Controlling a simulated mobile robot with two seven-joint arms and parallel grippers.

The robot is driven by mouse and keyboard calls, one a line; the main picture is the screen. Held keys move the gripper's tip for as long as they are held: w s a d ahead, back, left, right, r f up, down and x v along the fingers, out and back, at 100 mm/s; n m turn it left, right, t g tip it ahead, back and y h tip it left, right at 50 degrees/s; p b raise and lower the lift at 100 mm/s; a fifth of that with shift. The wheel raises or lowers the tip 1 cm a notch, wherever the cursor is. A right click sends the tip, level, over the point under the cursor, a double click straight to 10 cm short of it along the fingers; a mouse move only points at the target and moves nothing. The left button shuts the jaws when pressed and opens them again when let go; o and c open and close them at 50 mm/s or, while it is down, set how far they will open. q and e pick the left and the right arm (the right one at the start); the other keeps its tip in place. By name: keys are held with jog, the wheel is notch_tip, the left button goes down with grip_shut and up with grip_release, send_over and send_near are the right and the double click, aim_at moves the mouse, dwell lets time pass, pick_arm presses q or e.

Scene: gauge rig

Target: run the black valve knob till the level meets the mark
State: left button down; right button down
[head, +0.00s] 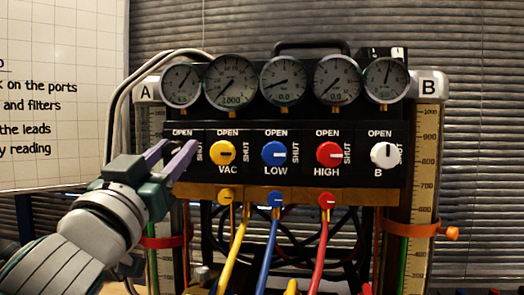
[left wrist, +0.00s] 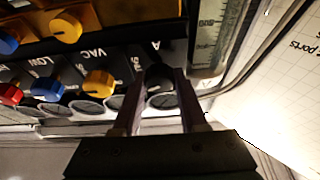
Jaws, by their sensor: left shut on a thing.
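My left gripper (head: 172,152) is at the far left of the black valve panel, under the word OPEN of the A valve. In the left wrist view its two purple fingers are shut on the black valve knob (left wrist: 158,76). My right gripper is not in view.
Yellow (head: 222,153), blue (head: 274,154), red (head: 329,154) and white (head: 385,156) knobs sit to the right. Several round gauges stand above. Coloured hoses hang below. The B tube (head: 424,165) with an orange collar (head: 408,229) is at right; a whiteboard (head: 60,60) is at left.

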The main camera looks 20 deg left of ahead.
pick_arm(q)
jog(key=m, duration=0.1)
jog(key=m+h+p, duration=0.1)
jog(key=m+p, duration=0.1)
jog(key=shift+r+m+h, duration=0.25)
jog(key=shift+m+h, duration=0.15)
jog(key=shift+m+h+p, duration=0.4)
jog(key=shift+m+h, duration=0.2)
jog(key=shift+m, duration=0.3)
jog(key=shift+f+m+h+p, duration=0.15)
jog(key=shift+m+h+p, duration=0.2)
jog(key=shift+m, duration=0.75)
jog(key=shift+f+h, duration=0.1)
jog(key=shift+h, duration=0.15)
jog(key=shift+c, duration=2.2)
grip_release()
jog(key=shift+s, duration=0.1)
